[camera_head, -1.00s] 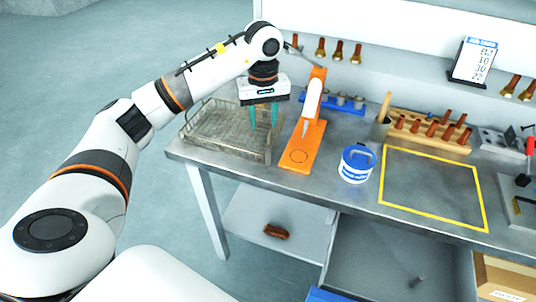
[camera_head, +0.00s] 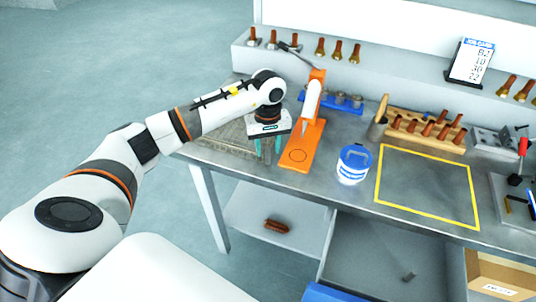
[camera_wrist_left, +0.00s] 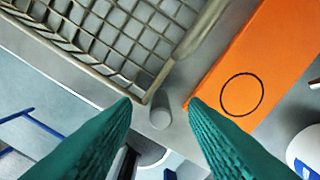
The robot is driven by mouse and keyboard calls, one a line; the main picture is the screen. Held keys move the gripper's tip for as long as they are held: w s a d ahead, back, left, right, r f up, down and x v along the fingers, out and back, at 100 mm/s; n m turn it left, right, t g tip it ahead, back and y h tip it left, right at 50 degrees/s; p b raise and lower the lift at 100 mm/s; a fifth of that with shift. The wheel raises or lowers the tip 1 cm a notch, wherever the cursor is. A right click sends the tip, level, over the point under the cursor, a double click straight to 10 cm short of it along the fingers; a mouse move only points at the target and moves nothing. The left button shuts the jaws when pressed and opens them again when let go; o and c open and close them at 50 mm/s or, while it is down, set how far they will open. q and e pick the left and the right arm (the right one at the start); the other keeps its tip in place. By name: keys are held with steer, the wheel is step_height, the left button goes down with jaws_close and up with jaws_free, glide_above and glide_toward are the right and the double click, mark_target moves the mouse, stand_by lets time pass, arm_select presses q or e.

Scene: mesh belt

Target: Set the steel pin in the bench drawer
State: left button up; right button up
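The steel pin (camera_wrist_left: 160,113) appears as a short light-grey cylinder in the left wrist view, beside the wire basket's corner and near the bench edge. It is hidden behind my gripper in the head view. My left gripper (camera_head: 268,150) is low over the bench, between the basket and the orange stand. Its two green fingers are apart, with the pin in the gap between the fingertips (camera_wrist_left: 160,103); no contact shows. The bench drawer (camera_head: 372,250) stands open below the bench front, with a small dark-grey object (camera_head: 408,277) on its floor.
The wire basket (camera_wrist_left: 125,88) lies left of my fingers, and the orange stand (camera_wrist_left: 255,75) close on their right. A blue-white tub (camera_head: 354,165) stands further right, beside a bare yellow-outlined area (camera_head: 425,190). A cardboard box (camera_head: 498,275) is right of the drawer.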

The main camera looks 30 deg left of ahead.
arm_select(q)
jaws_close()
